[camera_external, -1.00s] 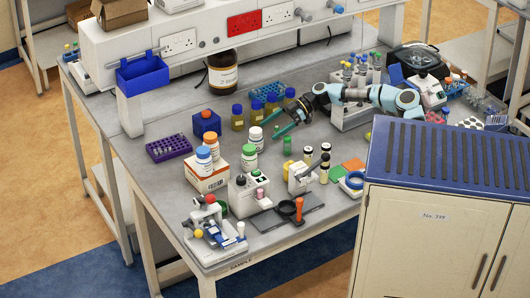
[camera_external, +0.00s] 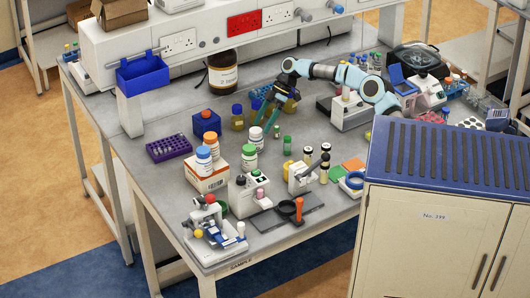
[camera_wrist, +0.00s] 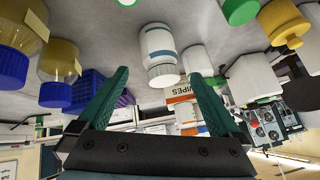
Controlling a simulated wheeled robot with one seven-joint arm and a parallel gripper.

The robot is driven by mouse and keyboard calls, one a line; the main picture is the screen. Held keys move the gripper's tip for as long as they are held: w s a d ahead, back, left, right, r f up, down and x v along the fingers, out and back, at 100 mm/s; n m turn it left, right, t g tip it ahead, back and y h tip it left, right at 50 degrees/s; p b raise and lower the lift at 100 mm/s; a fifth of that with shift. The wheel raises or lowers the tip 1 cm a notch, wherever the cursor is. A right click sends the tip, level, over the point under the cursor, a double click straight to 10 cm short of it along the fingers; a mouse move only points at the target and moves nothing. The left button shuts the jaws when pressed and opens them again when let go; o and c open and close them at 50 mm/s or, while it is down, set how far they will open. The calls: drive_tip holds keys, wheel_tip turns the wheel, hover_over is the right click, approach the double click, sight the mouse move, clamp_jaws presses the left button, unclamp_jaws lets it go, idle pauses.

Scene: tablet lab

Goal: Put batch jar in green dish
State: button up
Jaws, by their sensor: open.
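A white jar with a white cap and blue bands (camera_external: 256,139), possibly the batch jar, stands upright just below and left of the fingertips. It also shows ahead between the fingers in the wrist view (camera_wrist: 159,48), apart from them. A green round item (camera_external: 222,208), possibly the green dish, is mostly hidden behind the small instrument at the bench's front left.
Amber bottles with blue caps (camera_external: 238,117) stand left of and behind the gripper. A green-capped white bottle (camera_external: 249,159) and a wipes box (camera_external: 207,182) carrying two bottles stand in front. A purple rack (camera_external: 169,148) is at left. Bare bench lies left of the wipes box.

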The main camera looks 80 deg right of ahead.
sight(255, 130)
drive_tip(key=shift+w+a+r+g+h, duration=0.25)
drive_tip(key=shift+w+g+h, duration=0.1)
drive_tip(key=shift+g+h, duration=0.25)
drive_tip(key=shift+w+a+r+m+g+h+p, duration=0.1)
drive_tip(key=shift+w+r+m+g+h+p, duration=0.05)
drive_tip(key=shift+r+m+g+h+p, duration=0.25)
wheel_tip(255, 130, up, 8)
drive_tip(key=w+a+m+g+h+p, duration=0.1)
drive_tip(key=a+g+h+p, duration=0.1)
drive_tip(key=a+g+h, duration=0.15)
drive_tip(key=shift+t+h, duration=0.45)
drive_tip(key=f, duration=0.7)
drive_tip(key=d+f+p, duration=0.1)
drive_tip(key=f, duration=0.2)
drive_tip(key=shift+w+f, duration=0.2)
drive_tip(key=shift+f, duration=0.1)
drive_tip(key=shift+s+f+p, duration=0.15)
drive_tip(key=shift+f+p, duration=1.1)
drive_tip(key=shift+f, duration=1.4)
drive_tip(key=shift+c, duration=0.4)
clamp_jaws()
